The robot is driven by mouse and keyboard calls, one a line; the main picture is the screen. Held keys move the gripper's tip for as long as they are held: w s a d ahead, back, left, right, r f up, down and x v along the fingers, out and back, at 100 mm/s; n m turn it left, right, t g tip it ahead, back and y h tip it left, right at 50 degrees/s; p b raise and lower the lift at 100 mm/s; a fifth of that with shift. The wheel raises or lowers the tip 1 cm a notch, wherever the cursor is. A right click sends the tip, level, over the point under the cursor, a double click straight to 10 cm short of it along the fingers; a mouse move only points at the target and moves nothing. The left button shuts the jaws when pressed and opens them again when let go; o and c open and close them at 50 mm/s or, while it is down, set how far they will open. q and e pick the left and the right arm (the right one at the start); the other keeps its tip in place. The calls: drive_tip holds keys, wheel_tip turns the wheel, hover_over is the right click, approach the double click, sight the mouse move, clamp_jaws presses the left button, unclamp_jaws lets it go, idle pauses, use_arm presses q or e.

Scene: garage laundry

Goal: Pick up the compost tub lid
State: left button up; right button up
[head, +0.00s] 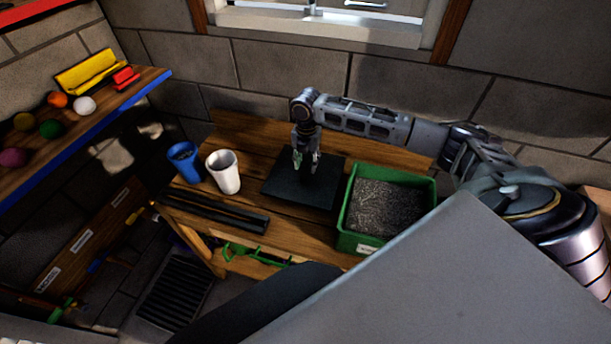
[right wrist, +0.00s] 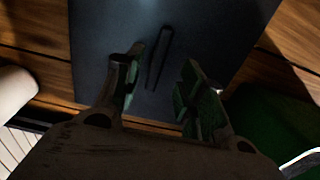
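The compost tub lid (head: 283,186) is a flat, dark square plate lying on the wooden bench. In the right wrist view the lid (right wrist: 205,25) fills the upper middle, with a thin raised bar handle (right wrist: 159,58) at its centre. My right gripper (head: 306,164) is over the lid, pointing down. In the right wrist view its two fingers (right wrist: 163,88) are apart and empty, with the bar showing in the gap between them. Whether the fingertips touch the lid I cannot tell. My left gripper is not in view.
A green tub (head: 346,215) of dark grainy matter stands just right of the lid. A white cup (head: 224,173) and a blue cup (head: 183,163) stand to its left. Dark bars (head: 215,212) lie along the bench front. A block wall (head: 270,70) is behind.

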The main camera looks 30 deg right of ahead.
sight(306, 169)
wheel_tip(306, 169, down, 3)
drive_tip(key=shift+w, duration=0.15)
drive_tip(key=shift+f, duration=0.3)
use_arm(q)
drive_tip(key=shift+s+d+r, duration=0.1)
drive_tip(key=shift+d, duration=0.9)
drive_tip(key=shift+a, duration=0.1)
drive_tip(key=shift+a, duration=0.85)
use_arm(e)
clamp_jaws()
